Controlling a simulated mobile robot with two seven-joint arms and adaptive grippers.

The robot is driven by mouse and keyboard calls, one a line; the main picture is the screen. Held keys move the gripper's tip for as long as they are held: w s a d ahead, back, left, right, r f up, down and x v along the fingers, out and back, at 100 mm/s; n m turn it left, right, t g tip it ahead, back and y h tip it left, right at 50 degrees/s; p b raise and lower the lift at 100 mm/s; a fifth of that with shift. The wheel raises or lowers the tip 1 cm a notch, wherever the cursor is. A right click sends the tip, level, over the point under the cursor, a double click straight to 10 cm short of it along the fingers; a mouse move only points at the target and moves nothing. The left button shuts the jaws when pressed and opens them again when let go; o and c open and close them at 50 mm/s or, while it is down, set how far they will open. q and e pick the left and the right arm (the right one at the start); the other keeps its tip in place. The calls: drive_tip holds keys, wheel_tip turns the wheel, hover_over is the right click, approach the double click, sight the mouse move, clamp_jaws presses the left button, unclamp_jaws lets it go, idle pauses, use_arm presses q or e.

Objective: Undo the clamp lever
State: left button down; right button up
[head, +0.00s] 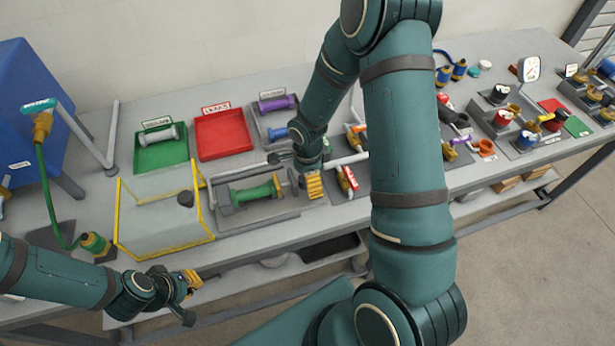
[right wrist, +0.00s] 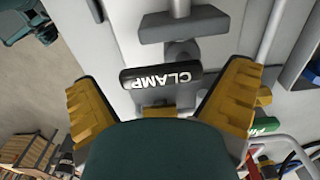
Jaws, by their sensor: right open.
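The clamp lever (right wrist: 162,77) is a black bar with white CLAMP lettering in the right wrist view. It lies between the two yellow fingers of my right gripper (right wrist: 162,88), with a gap on either side. This gripper is open and empty. In the head view my right gripper (head: 313,184) is at the right end of the fixture that holds a green cylinder (head: 254,192); the lever is hidden there behind the gripper and arm. My left gripper (head: 192,281) hangs in front of the bench edge, apart from the lever; its opening is unclear.
A yellow-edged cover (head: 160,232) stands left of the fixture. Green (head: 160,152) and red (head: 222,135) trays lie behind it. A red-handled valve (head: 348,180) is close right of my right gripper. More valves and fittings fill the bench's right side.

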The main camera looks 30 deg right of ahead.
drive_tip(key=c, duration=1)
drive_tip(key=shift+c, duration=0.2)
drive_tip(key=n+b, duration=0.2)
drive_tip(key=n, duration=0.1)
drive_tip(key=shift+d+f+n, duration=0.1)
drive_tip(key=shift+d+n, duration=0.2)
drive_tip(key=shift+d, duration=0.1)
drive_tip(key=n+b, duration=0.1)
drive_tip(key=n, duration=0.1)
drive_tip(key=d+n, duration=0.1)
drive_tip(key=n, duration=0.1)
drive_tip(key=shift+w+n+b, duration=0.1)
drive_tip(key=shift+n+b, duration=0.2)
drive_tip(key=shift+b, duration=0.05)
drive_tip(key=n, duration=0.3)
drive_tip(key=n+b, duration=0.1)
drive_tip(key=n, duration=0.1)
drive_tip(key=shift+w+d, duration=0.35)
drive_tip(key=shift+w+d+n, duration=0.1)
drive_tip(key=shift+w+n, duration=0.1)
drive_tip(key=shift+n, duration=0.95)
drive_tip(key=shift+w+d+n, duration=0.1)
drive_tip(key=shift+w+n, duration=0.1)
drive_tip(key=shift+n, duration=0.95)
